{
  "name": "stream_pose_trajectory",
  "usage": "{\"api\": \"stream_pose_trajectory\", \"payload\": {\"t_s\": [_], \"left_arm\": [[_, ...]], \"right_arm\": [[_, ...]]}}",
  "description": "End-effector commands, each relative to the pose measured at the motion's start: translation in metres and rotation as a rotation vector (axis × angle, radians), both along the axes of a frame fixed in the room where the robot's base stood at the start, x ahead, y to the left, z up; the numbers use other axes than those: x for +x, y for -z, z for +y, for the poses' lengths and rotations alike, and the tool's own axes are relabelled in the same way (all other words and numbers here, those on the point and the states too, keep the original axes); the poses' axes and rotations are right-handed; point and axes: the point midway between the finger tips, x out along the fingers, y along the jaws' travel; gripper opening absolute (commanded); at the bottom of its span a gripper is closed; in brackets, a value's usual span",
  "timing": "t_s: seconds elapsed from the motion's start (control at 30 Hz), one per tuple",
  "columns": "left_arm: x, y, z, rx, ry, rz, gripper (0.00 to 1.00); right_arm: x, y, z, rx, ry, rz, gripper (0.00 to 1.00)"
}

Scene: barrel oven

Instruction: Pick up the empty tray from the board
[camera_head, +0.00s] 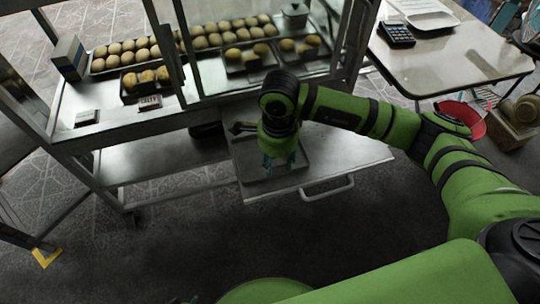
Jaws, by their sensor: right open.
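The empty tray (254,171), a dark flat metal tray with a low rim, lies on the left part of the grey metal board (345,157). The board sticks out below the glass cart and has a bar handle at its front edge. My right gripper (279,166) points down over the tray, with its teal fingers apart and nothing between them. I cannot tell if the fingertips touch the tray. My right wrist and forearm hide the tray's far side and part of the board. My left gripper is not in view.
The glass-walled cart holds trays of buns (127,54) and a small pot (295,15). A table (457,58) with a calculator (396,34) stands at the right, near a red bowl (466,119). The floor in front of the board is clear.

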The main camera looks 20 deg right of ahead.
Motion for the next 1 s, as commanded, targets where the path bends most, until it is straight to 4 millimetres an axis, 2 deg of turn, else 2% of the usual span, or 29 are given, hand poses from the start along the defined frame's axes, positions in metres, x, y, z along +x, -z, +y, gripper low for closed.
{"api": "stream_pose_trajectory", "payload": {"t_s": [0.1,0.23,0.53,0.63,0.67,1.0], "left_arm": [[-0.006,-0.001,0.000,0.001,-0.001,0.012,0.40],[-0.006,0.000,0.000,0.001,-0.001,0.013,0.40],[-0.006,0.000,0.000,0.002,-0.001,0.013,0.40],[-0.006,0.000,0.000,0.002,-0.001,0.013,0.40],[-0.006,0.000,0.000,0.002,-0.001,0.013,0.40],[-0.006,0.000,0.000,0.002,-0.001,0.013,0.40]], "right_arm": [[0.001,0.020,-0.003,0.000,0.002,0.005,0.42],[0.001,0.035,-0.002,0.003,-0.001,0.002,0.42],[0.001,0.040,-0.002,0.004,-0.001,0.001,0.42],[0.001,0.040,-0.002,0.004,-0.001,0.001,0.03],[0.001,0.040,-0.002,0.004,-0.001,0.001,0.00],[0.002,0.039,-0.002,0.005,-0.001,-0.001,0.00]]}}
